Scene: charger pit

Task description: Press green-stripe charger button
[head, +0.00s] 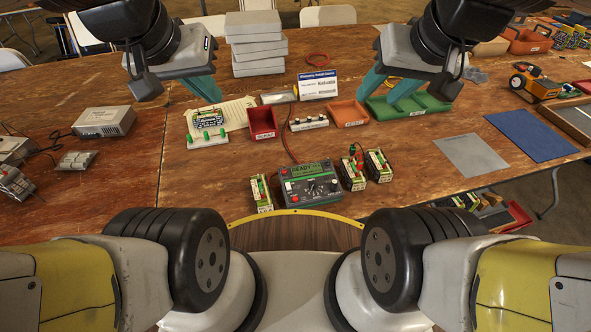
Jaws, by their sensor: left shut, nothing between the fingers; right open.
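A dark grey charger (311,186) with a lit green display, a dial and small controls stands at the front middle of the table. Green shows around its display; a separate stripe and the exact button are too small to make out. A red lead runs up from its left side. My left gripper (207,91) has teal fingers shut and empty, above the table, behind and left of the charger. My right gripper (389,91) has its teal fingers spread, empty, over the green tray (436,102), behind and right of the charger. Neither touches the charger.
Battery packs stand beside the charger, one at left (261,193) and two at right (352,172). A red bin (262,122), an orange tray (347,113) and a label stand (318,85) lie behind. A grey mat (469,155) and blue mat (530,135) lie right.

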